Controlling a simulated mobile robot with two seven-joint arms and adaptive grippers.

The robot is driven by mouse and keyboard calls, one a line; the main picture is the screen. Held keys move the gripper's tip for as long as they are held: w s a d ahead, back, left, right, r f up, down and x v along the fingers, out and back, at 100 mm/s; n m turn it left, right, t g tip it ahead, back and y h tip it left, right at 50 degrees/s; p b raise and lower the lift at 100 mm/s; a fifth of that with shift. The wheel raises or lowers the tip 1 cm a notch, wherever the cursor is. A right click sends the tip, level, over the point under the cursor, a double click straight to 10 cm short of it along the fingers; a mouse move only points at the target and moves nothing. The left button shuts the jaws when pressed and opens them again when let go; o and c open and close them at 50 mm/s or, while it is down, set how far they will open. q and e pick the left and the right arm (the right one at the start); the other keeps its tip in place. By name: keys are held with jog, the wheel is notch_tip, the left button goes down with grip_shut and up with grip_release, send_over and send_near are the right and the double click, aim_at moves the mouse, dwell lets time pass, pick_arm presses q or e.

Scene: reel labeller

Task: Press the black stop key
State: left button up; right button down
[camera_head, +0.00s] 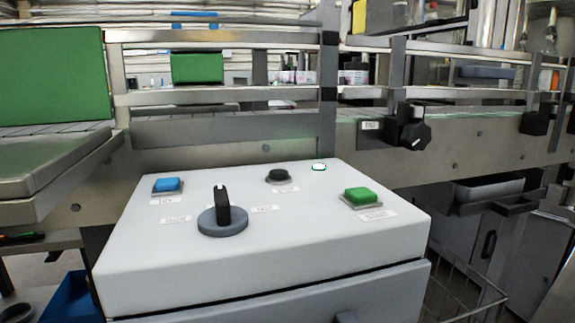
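The black stop key (279,176) is a small round black button near the back middle of the sloped top of a light grey control box (290,243). A small label sits in front of it, too small to read. Neither of my grippers shows in the head view, and nothing covers the key.
The box also carries a blue key (168,185), a black rotary switch (223,213), a green key (360,195) and a small white lamp (319,167). Metal conveyor rails (225,97) run behind it, with a black knob (414,132) at right. Space above the box is clear.

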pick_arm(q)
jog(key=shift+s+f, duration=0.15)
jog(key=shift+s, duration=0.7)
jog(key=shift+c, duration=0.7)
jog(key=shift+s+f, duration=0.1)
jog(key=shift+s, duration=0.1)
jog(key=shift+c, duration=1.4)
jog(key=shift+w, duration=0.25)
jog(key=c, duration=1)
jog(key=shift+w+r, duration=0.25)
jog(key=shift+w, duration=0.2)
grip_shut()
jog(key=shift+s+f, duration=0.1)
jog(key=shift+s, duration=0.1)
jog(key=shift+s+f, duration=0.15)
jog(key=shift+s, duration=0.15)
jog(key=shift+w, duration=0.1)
